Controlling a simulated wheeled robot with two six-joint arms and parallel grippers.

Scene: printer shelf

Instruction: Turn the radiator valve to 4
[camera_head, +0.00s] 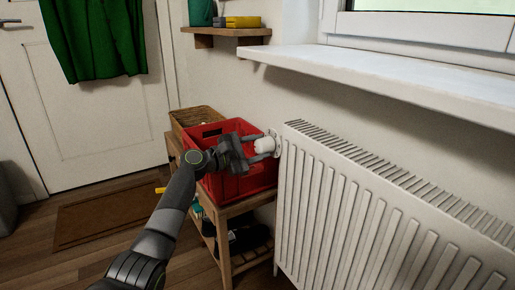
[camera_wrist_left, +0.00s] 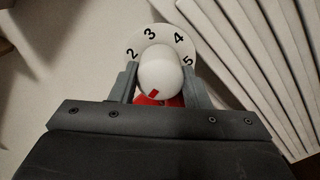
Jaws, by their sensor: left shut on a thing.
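The white radiator valve knob (camera_head: 265,145) sticks out from the left end of the white radiator (camera_head: 345,200). My left gripper (camera_head: 262,148) has one finger on each side of the knob and is shut on it. In the left wrist view the rounded knob (camera_wrist_left: 160,72) sits between the fingers of the gripper (camera_wrist_left: 160,80). Behind it is a white dial plate (camera_wrist_left: 150,38) with the black numbers 2, 3, 4 and 5 showing. A small red mark on the knob faces the bottom of that view, away from the 4. The lower dial is hidden. My right gripper is not in view.
A red crate (camera_head: 262,180) and a wicker basket (camera_head: 196,115) stand on a wooden shelf unit (camera_head: 238,208) close behind my left arm. A white window sill (camera_head: 380,75) juts out above the radiator. A small wall shelf (camera_head: 225,31) is higher up.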

